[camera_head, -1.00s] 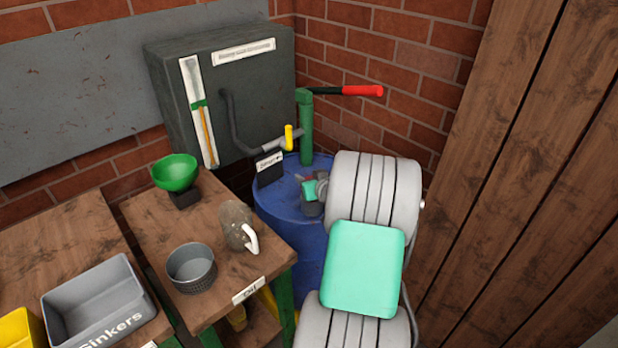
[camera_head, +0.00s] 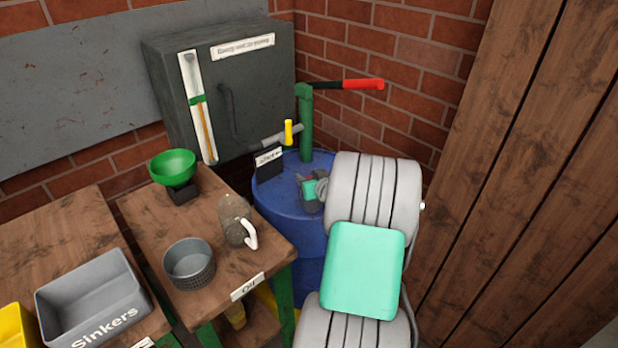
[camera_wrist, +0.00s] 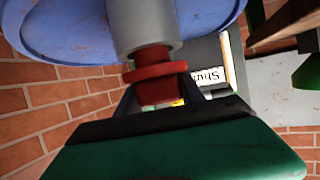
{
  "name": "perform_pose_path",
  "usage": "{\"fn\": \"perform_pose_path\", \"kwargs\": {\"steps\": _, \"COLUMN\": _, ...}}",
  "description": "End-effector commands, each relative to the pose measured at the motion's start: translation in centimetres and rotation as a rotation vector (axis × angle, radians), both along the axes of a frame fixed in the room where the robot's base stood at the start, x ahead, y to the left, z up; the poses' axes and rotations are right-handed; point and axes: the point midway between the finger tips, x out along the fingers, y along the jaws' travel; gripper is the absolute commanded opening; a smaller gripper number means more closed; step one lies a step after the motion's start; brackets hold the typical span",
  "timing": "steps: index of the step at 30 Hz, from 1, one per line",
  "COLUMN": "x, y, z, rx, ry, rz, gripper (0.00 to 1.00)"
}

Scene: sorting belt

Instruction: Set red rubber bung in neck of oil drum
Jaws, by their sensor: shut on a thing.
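The blue oil drum (camera_head: 283,203) stands in the corner by the brick wall; its blue lid (camera_wrist: 55,35) fills the top left of the wrist view. My gripper (camera_wrist: 160,94) is shut on the red rubber bung (camera_wrist: 158,72), whose wide flange sits just clear of the fingertips. The bung's narrower part meets the open end of the grey neck (camera_wrist: 146,28) and seems partly inside it; how deep I cannot tell.
A green pump with a red handle (camera_head: 362,84) rises from the drum, beside a yellow-handled tap (camera_head: 288,132) and a small dark sign (camera_head: 268,162). A wooden table (camera_head: 215,217) at left holds a green funnel (camera_head: 173,168), a jug (camera_head: 235,220) and a grey bowl (camera_head: 189,264).

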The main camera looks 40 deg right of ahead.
Motion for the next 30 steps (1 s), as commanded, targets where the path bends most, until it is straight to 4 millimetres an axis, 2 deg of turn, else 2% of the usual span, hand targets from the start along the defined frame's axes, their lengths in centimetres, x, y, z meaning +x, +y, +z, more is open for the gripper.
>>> {"fn": "perform_pose_path", "kwargs": {"steps": 4, "x": 0.02, "y": -0.01, "z": -0.58, "rx": -0.001, "ry": -0.001, "rz": 0.0, "gripper": 0.16}}
{"fn": "perform_pose_path", "kwargs": {"steps": 30, "x": 0.01, "y": 0.0, "z": -1.25, "rx": 0.0, "ry": -0.001, "rz": 0.0, "gripper": 0.16}}
